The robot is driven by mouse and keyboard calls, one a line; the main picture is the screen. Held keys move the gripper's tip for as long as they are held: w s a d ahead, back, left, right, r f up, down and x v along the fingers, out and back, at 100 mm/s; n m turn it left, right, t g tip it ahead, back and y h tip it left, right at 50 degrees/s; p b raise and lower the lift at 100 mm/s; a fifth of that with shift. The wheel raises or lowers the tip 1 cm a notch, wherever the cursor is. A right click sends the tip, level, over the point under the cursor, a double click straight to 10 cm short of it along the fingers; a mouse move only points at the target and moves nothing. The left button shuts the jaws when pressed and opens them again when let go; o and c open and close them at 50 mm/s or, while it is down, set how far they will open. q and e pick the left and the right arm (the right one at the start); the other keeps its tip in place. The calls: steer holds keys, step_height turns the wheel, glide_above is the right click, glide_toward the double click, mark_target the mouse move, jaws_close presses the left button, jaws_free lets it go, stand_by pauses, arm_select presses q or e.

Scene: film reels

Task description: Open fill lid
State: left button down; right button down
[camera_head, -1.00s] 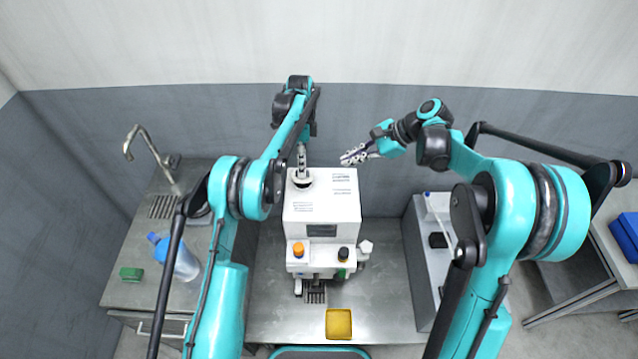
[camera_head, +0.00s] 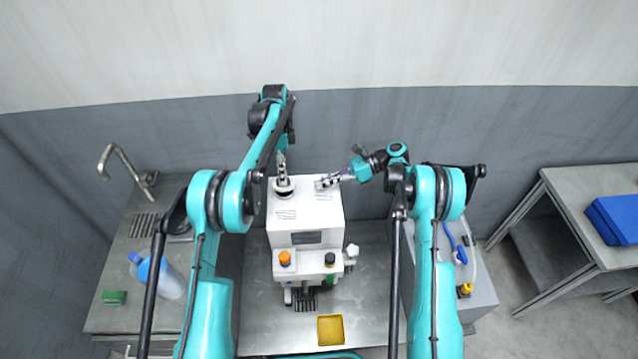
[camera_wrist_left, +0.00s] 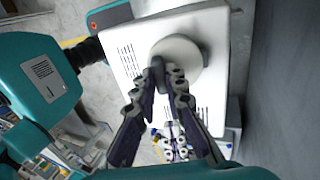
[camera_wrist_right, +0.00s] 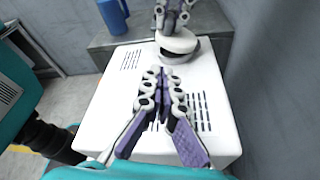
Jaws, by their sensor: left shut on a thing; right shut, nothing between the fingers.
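The white machine (camera_head: 306,218) stands on the metal counter. Its round white fill lid (camera_head: 284,191) is at the back left of its top and shows large in the left wrist view (camera_wrist_left: 188,58). My left gripper (camera_head: 281,172) is shut on the lid's knob (camera_wrist_left: 158,72). In the right wrist view, a dark gap shows under one edge of the lid (camera_wrist_right: 177,41), which looks slightly raised or tilted. My right gripper (camera_head: 322,184) is shut and empty over the back right of the machine top, apart from the lid; its fingers also show in its wrist view (camera_wrist_right: 162,75).
A sink with a tap (camera_head: 115,160), a blue-capped bottle (camera_head: 160,277) and a green sponge (camera_head: 114,297) are at left. A yellow tray (camera_head: 330,330) lies before the machine. A grey box (camera_head: 480,285) stands at right. A blue item (camera_head: 612,218) lies on a side table (camera_head: 560,185).

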mark_target(301, 196)
steer(key=x, duration=0.7)
steer(key=shift+a+f, duration=0.1)
steer(key=shift+a, duration=0.25)
arm_select(q)
steer(key=shift+f, duration=0.1)
arm_select(e)
steer(key=shift+w+r, duration=0.3)
steer(key=shift+r, duration=0.4)
arm_select(q)
steer(key=c, duration=1.6)
jaws_free()
steer(key=shift+o, duration=0.2)
